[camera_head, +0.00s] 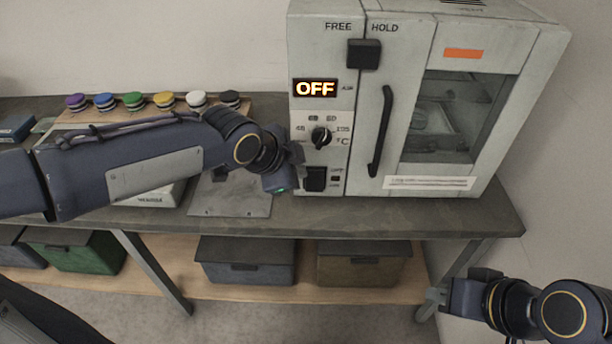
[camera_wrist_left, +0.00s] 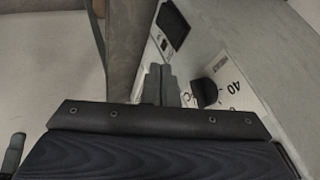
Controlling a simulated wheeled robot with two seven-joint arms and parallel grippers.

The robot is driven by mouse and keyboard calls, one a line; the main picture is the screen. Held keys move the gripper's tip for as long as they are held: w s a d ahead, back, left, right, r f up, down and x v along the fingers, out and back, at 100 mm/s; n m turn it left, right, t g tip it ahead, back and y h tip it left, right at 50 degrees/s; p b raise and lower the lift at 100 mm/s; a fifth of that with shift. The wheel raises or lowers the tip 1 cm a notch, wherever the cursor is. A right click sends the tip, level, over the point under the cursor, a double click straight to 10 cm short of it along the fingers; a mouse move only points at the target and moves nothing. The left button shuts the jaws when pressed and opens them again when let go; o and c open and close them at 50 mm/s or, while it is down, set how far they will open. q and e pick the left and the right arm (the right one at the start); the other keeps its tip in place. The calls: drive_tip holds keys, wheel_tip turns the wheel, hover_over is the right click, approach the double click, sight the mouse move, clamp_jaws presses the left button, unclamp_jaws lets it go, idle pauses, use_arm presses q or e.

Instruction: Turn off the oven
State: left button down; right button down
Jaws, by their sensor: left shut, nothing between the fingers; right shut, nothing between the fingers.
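The white oven (camera_head: 345,100) stands on the bench at the right. Its display (camera_head: 315,88) reads OFF. Below the display is a black round temperature knob (camera_head: 320,137), and below that a black square switch (camera_head: 315,179). My left gripper (camera_head: 298,170) is shut, at the panel's left edge beside the switch; I cannot tell whether it touches. In the left wrist view its fingers (camera_wrist_left: 160,85) are together, with the knob (camera_wrist_left: 205,92) to their right and the switch (camera_wrist_left: 173,25) beyond. My right gripper (camera_head: 432,302) is shut and empty, low at the right, away from the oven.
The door handle (camera_head: 381,130) is upright and the door looks closed. Several coloured jars (camera_head: 134,101) stand at the back left. Bins (camera_head: 245,262) sit on the lower shelf.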

use_arm(q)
drive_tip(key=shift+w+v, duration=0.15)
drive_tip(key=shift+v, duration=0.55)
drive_tip(key=shift+w+v, duration=0.15)
drive_tip(key=shift+v, duration=0.55)
drive_tip(key=shift+r, duration=0.15)
drive_tip(key=s+a+n+y+p, duration=0.2)
drive_tip(key=s+a+n, duration=0.75)
drive_tip(key=a, duration=0.35)
drive_tip(key=s+a+f+n, duration=0.1)
drive_tip(key=s+f+n, duration=0.1)
drive_tip(key=s+n, duration=0.2)
drive_tip(key=s+a+f+n+p, duration=0.1)
drive_tip(key=s+n, duration=0.3)
drive_tip(key=s, duration=0.4)
drive_tip(key=shift+a+f+n+h, duration=0.4)
drive_tip(key=shift+a+f, duration=0.1)
drive_tip(key=shift+a, duration=0.2)
